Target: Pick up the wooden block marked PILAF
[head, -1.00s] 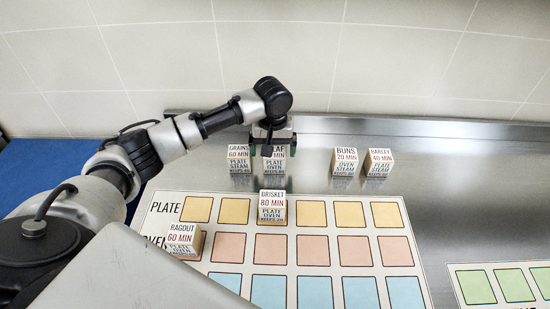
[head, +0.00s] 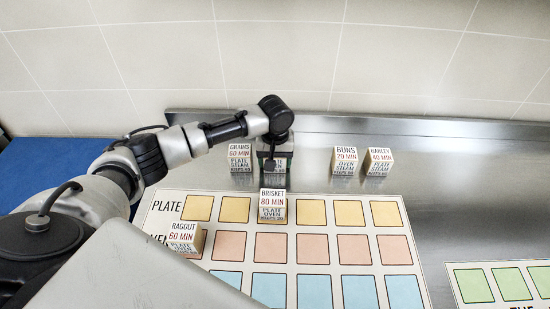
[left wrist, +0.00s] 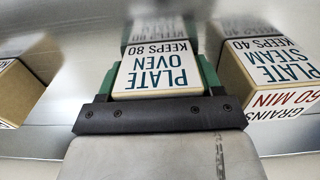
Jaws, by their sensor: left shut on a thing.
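The wooden PILAF block (left wrist: 155,68) sits between the green fingers of my left gripper (left wrist: 158,80) in the left wrist view, with PLATE OVEN KEEPS 80 readable. In the head view my left gripper (head: 274,152) covers most of the block (head: 281,165), near the back of the steel counter, and its name is hidden. The gripper is shut on the block. I cannot tell whether the block is clear of the counter. My right gripper is not in view.
The GRAINS block (head: 240,158) stands close on the left, also in the left wrist view (left wrist: 270,60). BUNS (head: 345,160) and BARLEY (head: 379,160) stand to the right. BRISKET (head: 273,206) and RAGOUT (head: 186,238) are on the chart (head: 315,213) in front. The wall is behind.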

